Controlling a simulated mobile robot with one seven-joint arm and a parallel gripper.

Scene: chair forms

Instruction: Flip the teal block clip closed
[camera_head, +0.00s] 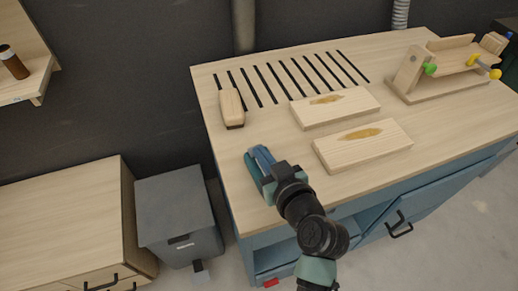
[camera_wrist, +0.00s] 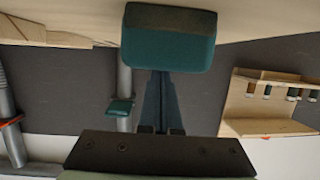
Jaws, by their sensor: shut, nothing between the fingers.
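In the wrist view, a teal block (camera_wrist: 168,45) with a dark face fills the top middle, against the pale table edge. My gripper (camera_wrist: 160,80) is shut and empty. Its blue fingers run up towards the block, whose body hides their tips; whether they touch it I cannot tell. A small teal piece (camera_wrist: 119,109) shows left of the fingers; I cannot tell whether it belongs to the clip. In the head view, my gripper (camera_head: 260,162) is over the table's front left part, and blue and teal shapes there are hard to separate.
The slatted workbench (camera_head: 225,85) holds a rounded wooden block (camera_head: 231,107) and two wooden boards (camera_head: 335,107) (camera_head: 362,145). A wooden jig (camera_head: 410,72) with green and yellow knobs stands at the right. A grey bin (camera_head: 175,205) stands left of the bench.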

